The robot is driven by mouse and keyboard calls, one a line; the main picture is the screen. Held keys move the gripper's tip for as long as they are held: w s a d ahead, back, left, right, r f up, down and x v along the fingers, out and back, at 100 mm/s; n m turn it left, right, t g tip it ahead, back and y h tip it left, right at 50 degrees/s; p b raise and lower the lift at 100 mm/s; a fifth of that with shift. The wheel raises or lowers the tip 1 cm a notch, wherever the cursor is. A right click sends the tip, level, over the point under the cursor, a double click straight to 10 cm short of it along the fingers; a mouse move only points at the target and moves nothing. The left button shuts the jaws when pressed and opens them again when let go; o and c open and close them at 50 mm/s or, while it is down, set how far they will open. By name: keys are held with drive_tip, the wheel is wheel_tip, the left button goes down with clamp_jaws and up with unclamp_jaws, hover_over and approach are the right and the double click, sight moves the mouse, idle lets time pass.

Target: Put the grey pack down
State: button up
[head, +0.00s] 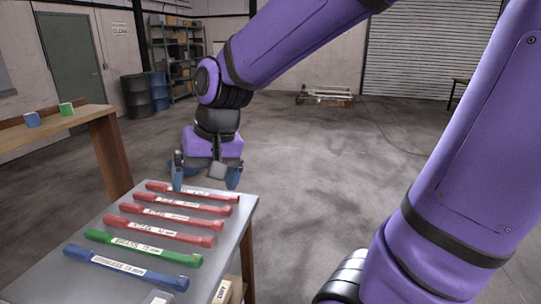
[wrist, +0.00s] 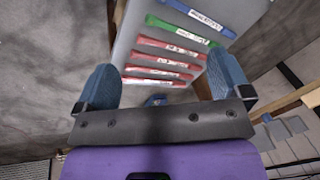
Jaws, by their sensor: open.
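I cannot pick out a grey pack for certain in either view. My gripper (head: 205,178) hangs down just beyond the far end of the metal table (head: 232,232). Its blue fingers are spread apart. In the wrist view my gripper (wrist: 165,80) is open, with nothing held between its fingers. A small grey piece (head: 217,170) shows between the fingers in the head view; I cannot tell whether it is part of my gripper. Several light grey blocks or slats (wrist: 272,138) show at the lower right of the wrist view.
The table carries several red bars (head: 170,215), a green bar (head: 140,247) and a blue bar (head: 125,268), all labelled. A wooden bench (head: 60,135) at left holds a blue cup (head: 32,119) and a green cup (head: 66,109). The floor beyond is mostly clear.

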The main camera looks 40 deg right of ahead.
drive_tip(key=s+d+r+n+t+h, duration=0.2)
drive_tip(key=s+d+r, duration=0.4)
drive_tip(key=s, duration=0.4)
drive_tip(key=shift+s+d+n+t, duration=0.3)
drive_tip(key=shift+n+t, duration=0.1)
drive_tip(key=shift+n, duration=0.3)
